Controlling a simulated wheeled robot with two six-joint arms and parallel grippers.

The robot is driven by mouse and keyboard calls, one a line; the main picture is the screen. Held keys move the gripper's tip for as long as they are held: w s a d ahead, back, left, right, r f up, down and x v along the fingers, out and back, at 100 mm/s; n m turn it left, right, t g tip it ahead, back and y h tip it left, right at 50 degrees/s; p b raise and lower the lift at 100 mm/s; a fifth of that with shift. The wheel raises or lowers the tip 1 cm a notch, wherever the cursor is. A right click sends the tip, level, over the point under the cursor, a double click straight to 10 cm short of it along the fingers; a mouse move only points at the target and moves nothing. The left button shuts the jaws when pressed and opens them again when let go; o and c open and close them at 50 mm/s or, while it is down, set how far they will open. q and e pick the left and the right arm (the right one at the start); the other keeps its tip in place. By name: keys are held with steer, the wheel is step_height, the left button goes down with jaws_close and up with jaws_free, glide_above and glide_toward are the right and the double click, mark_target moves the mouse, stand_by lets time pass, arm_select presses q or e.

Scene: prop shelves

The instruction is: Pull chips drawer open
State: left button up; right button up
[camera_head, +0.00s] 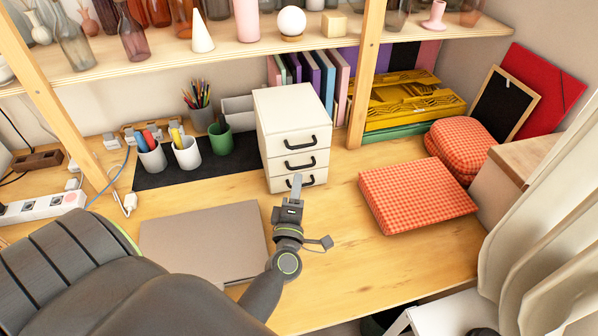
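A small white drawer unit (284,105) stands on the wooden desk, below the shelf and near the middle of the view. Three drawer fronts face me, each with a black handle: the top (300,143), the middle (300,163) and the bottom (297,182). All three look closed. No chips label can be read on any of them. My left gripper (297,181) is in front of the bottom drawer, and its finger overlaps that handle in the picture. I cannot tell whether it touches the handle. The fingers show edge-on, so their opening is hidden. My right gripper is out of view.
A grey-brown flat board (203,240) lies left of my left arm. An orange checked cushion (416,194) lies to the right. Cups with pens (187,153) stand on a black mat (160,178) at the left. Bare desk (340,265) lies in front of the drawer unit.

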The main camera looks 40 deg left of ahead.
arm_select(q)
steer(key=x, duration=0.4)
steer(key=shift+w+p, duration=0.15)
steer(key=shift+p, duration=0.25)
steer(key=shift+c, duration=0.4)
jaws_close()
